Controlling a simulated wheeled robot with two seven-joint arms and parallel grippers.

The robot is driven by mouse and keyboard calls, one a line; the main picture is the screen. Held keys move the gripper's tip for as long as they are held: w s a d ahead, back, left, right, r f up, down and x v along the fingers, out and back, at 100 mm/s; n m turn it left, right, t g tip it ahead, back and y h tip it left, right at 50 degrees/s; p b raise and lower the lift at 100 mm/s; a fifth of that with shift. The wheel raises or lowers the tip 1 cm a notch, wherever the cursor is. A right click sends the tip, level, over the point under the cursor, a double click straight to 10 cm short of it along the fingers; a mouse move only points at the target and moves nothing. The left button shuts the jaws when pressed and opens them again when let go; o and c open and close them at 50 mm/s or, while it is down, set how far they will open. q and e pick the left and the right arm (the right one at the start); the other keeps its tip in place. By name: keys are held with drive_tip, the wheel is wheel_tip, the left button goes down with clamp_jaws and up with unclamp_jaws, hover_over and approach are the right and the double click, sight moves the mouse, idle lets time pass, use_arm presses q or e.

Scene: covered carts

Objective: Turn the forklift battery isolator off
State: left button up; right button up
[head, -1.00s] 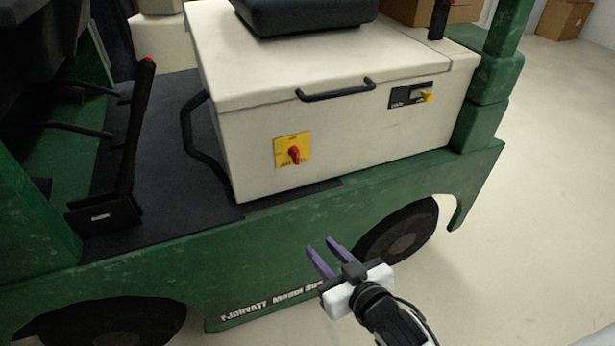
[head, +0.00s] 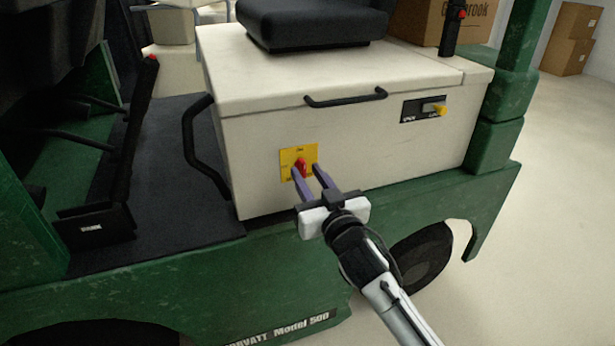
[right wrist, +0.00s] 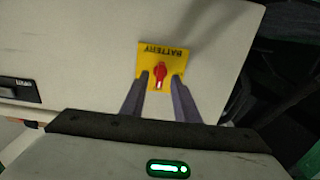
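The battery isolator is a red rotary knob (head: 301,167) on a yellow plate (head: 285,155), on the side of the forklift's cream battery box (head: 255,140). In the right wrist view the red knob (right wrist: 160,75) sits on the yellow plate (right wrist: 147,55) marked BATTERY, seen upside down. My right gripper (head: 306,170) is open, its two purple fingers pointing at the plate. In the right wrist view the fingertips (right wrist: 161,78) lie on either side of the knob with gaps showing; whether they touch the plate is unclear. My left gripper is not in view.
A black seat (head: 310,25) is on top. A curved black rail (head: 190,140) stands left of the box. Cardboard boxes (head: 572,40) stand behind, with open floor at right.

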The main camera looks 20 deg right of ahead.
drive_tip(key=shift+w, duration=0.45)
drive_tip(key=shift+c, duration=0.4)
clamp_jaws()
